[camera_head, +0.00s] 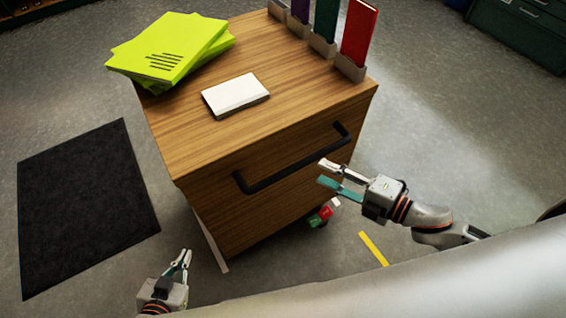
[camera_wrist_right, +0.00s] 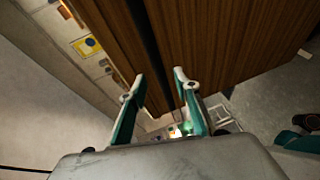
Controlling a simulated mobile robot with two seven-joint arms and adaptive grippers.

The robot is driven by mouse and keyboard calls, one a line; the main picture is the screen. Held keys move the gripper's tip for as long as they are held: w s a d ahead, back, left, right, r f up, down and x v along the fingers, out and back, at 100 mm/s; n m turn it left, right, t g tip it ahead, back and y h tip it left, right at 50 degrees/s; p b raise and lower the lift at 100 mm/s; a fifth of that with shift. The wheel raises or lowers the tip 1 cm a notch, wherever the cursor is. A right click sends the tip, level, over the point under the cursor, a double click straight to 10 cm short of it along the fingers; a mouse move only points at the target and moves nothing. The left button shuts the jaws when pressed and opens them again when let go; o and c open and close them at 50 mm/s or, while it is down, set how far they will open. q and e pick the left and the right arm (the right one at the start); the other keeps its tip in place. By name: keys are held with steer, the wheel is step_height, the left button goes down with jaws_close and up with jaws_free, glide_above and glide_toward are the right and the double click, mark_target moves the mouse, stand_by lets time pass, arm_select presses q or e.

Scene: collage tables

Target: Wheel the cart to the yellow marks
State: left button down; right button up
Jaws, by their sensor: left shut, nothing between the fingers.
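The wooden cart (camera_head: 245,135) stands in the middle of the head view, with a black bar handle (camera_head: 290,168) across its front. My right gripper (camera_head: 323,172) is open and empty, just in front of the right half of the handle. In the right wrist view the dark handle (camera_wrist_right: 150,40) runs toward the gap between the fingers (camera_wrist_right: 158,88); I cannot tell if they touch it. My left gripper (camera_head: 183,258) is shut and empty, low at the left, apart from the cart. A yellow mark (camera_head: 373,249) lies on the floor right of the cart.
Yellow-green booklets (camera_head: 170,45), a white pad (camera_head: 236,95) and upright coloured books (camera_head: 358,32) in holders rest on the cart top. A black mat (camera_head: 85,205) lies left of it. Dark green drawers (camera_head: 515,35) stand at the back right.

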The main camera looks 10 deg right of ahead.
mark_target(302, 164)
steer(key=shift+n+y, duration=0.3)
steer(key=shift+n, duration=0.2)
steer(key=shift+x, duration=4)
steer(key=shift+s+a, duration=0.15)
jaws_close()
